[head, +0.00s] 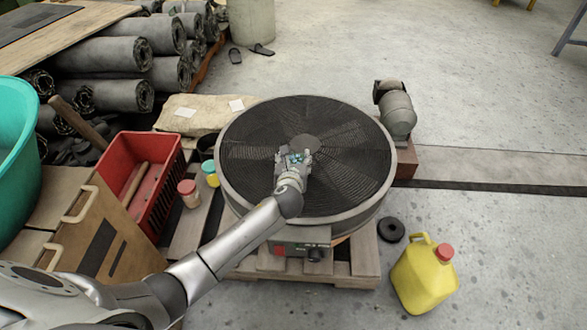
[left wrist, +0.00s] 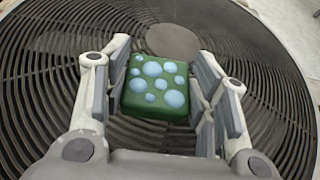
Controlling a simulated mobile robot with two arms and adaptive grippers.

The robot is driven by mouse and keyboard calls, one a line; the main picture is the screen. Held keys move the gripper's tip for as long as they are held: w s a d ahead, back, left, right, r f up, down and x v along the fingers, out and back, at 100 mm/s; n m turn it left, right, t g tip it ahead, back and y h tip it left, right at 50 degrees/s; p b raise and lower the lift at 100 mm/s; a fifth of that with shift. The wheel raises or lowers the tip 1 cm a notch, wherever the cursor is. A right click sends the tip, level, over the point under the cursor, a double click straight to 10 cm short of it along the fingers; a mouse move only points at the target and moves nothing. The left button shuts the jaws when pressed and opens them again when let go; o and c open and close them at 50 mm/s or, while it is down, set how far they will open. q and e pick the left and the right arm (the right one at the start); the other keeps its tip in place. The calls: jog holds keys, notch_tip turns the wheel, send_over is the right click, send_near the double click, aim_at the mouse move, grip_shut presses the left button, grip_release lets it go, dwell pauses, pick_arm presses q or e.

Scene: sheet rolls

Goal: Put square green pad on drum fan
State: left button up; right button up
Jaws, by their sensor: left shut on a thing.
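The square green pad (left wrist: 158,88) has light blue round spots and sits between the two fingers of my left gripper (left wrist: 163,92) in the left wrist view. In the head view only a small bit of the pad (head: 296,157) shows at the tip of my left gripper (head: 293,160). The gripper is shut on the pad over the dark round grille of the drum fan (head: 350,150), just below its central hub. I cannot tell whether the pad touches the grille. The fan lies face up with a grey rim. My right gripper is not in view.
The fan rests on a wooden pallet (head: 360,262). A yellow jug (head: 422,280), black ring (head: 391,230) and grey motor (head: 396,110) are right. Sheet rolls (head: 105,55) lie back left.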

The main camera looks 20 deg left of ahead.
pick_arm(q)
notch_tip(320, 180, down, 3)
jog(key=shift+r+b, duration=0.1)
jog(key=shift+b, duration=0.7)
jog(key=shift+w+f, duration=0.1)
jog(key=shift+f, duration=0.2)
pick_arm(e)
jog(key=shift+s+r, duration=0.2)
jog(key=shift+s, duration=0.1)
pick_arm(q)
jog(key=shift+f, duration=0.15)
jog(key=o, duration=1.1)
jog(key=shift+c, duration=0.2)
